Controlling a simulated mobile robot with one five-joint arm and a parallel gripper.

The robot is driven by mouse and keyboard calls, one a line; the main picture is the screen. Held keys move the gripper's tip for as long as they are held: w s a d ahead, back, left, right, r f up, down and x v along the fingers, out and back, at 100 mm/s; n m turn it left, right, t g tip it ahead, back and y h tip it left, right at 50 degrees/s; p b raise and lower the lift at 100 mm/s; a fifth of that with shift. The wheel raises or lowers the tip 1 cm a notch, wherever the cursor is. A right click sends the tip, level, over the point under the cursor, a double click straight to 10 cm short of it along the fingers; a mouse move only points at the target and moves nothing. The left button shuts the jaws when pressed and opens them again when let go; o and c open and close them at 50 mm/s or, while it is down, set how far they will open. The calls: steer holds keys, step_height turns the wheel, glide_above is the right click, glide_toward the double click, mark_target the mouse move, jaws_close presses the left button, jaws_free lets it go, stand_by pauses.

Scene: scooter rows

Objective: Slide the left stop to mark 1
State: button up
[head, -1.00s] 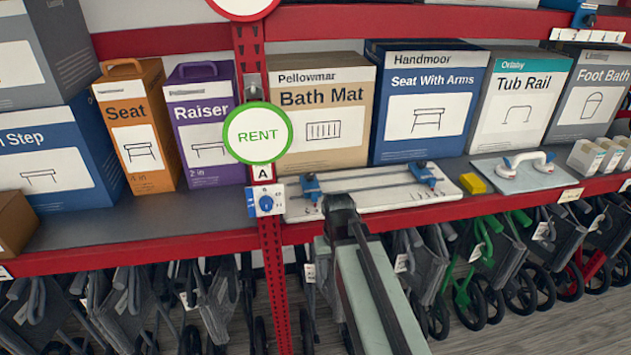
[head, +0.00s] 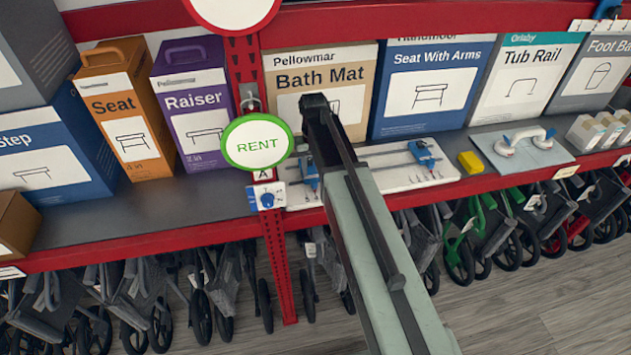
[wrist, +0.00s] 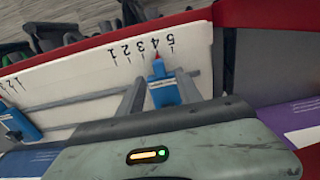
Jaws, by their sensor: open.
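The left stop (head: 309,172) is a blue block on a white board (head: 385,182) on the shelf; my arm partly covers the area beside it. In the wrist view the same left stop (wrist: 163,92) has a red pointer near marks 4 and 5 of a printed scale (wrist: 142,47) numbered 1 to 5. Mark 1 is at the scale's left end there. My gripper (wrist: 159,73) is open, with one finger on each side of the left stop; contact is unclear. The right stop (head: 424,155) is farther right on the board.
Boxes such as the Bath Mat box (head: 285,100) stand behind. A yellow block (head: 470,162) lies right of the board. Walkers are parked below.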

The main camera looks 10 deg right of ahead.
mark_target(314, 181)
step_height(314, 181, down, 6)
steer(key=b, duration=0.4)
steer(key=shift+r, duration=0.25)
steer(key=shift+s+r, duration=0.1)
steer(key=shift+r, duration=0.05)
steer(key=shift+c, duration=0.3)
jaws_close()
stand_by(0.5)
